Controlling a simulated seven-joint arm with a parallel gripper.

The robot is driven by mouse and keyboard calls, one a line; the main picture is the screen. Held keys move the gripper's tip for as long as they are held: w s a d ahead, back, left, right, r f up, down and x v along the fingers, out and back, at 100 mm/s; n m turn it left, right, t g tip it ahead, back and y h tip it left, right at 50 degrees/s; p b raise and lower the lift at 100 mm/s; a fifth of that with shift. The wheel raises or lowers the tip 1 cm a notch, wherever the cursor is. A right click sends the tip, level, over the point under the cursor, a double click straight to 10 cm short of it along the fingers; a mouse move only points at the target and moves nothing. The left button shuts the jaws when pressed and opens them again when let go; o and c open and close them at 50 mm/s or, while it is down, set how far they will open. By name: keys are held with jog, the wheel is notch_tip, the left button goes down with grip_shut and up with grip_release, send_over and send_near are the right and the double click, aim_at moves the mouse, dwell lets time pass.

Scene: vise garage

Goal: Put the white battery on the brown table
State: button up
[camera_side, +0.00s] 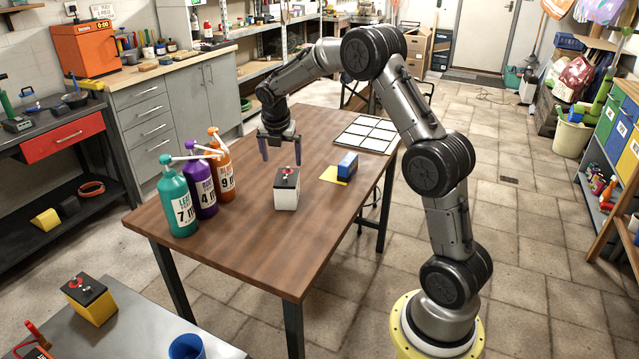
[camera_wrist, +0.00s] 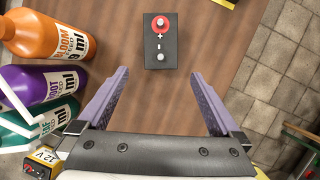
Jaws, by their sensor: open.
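The white battery (camera_side: 286,195) with a black top stands upright on the brown table (camera_side: 230,245). Its black top shows a red-ringed terminal and a grey one; it appears in the wrist view (camera_wrist: 160,50) just beyond the fingertips. My gripper (camera_side: 282,161) hangs over the table with its two purple fingers pointing down, close to the battery and apparently behind it in the side view. In the wrist view my gripper (camera_wrist: 159,72) is open and empty, with the fingers spread wider than the battery top. The battery's sides are hidden in the wrist view.
Teal (camera_side: 177,205), purple (camera_side: 202,190) and orange (camera_side: 222,178) bottles stand on the table's left. A blue block (camera_side: 347,163) and a white grid panel (camera_side: 365,135) are on the right. A yellow battery (camera_side: 90,300) sits on the grey bench. The table's front is clear.

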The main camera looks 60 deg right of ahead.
jog(key=s+a+r+m+t, duration=0.1)
jog(key=s+a+r+m, duration=0.55)
jog(key=a+r, duration=0.3)
jog(key=s+a+m+t+y, duration=0.1)
jog(key=s+a+m+y, duration=0.1)
jog(key=s+a+m, duration=0.5)
jog(key=s+a+m+t+y, duration=0.1)
jog(key=s+a+m, duration=0.6)
jog(key=s, duration=1)
jog(key=shift+s+a+m+t+y, duration=0.3)
jog(key=shift+a+y, duration=0.2)
jog(key=shift+a, duration=0.2)
